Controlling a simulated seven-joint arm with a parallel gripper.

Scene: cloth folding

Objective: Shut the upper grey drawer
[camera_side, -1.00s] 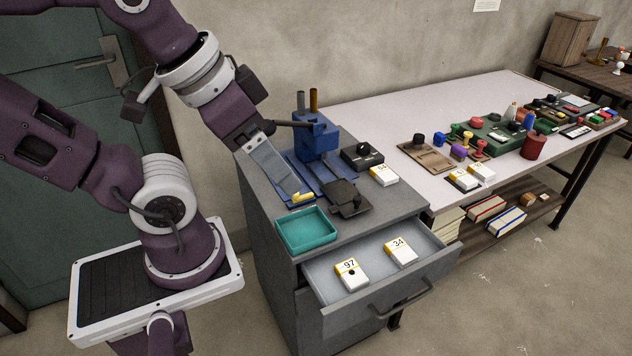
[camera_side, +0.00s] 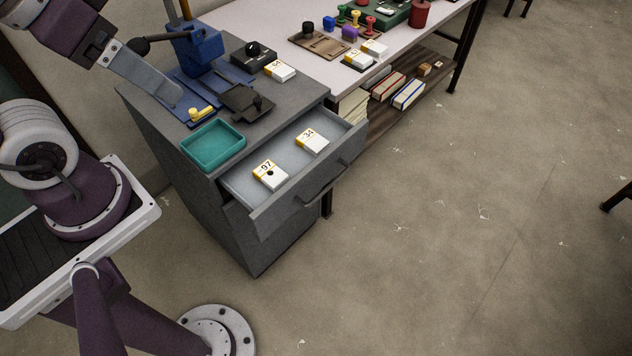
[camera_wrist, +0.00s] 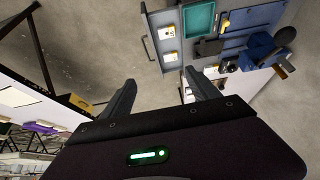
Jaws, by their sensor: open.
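The upper grey drawer (camera_side: 243,187) is pulled out of the grey cabinet (camera_side: 290,95), with its bar handle (camera_side: 325,181) on the front. Two white and yellow boxes, marked 97 (camera_side: 270,175) and 34 (camera_side: 312,141), lie inside it. The wrist view shows the open drawer (camera_wrist: 158,45) beyond my fingers. My gripper (camera_side: 176,96) is to the left of the drawer in the side view, appearing in front of the cabinet top's left part. In the wrist view my gripper (camera_wrist: 160,84) is open, with nothing between its fingers.
On the cabinet top are a teal tray (camera_side: 213,146), a blue stand (camera_side: 197,50), a dark flat tool (camera_side: 246,101) and a black box (camera_side: 253,58). A long table (camera_side: 290,14) with stamps stands behind. The floor in front of the drawer is clear.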

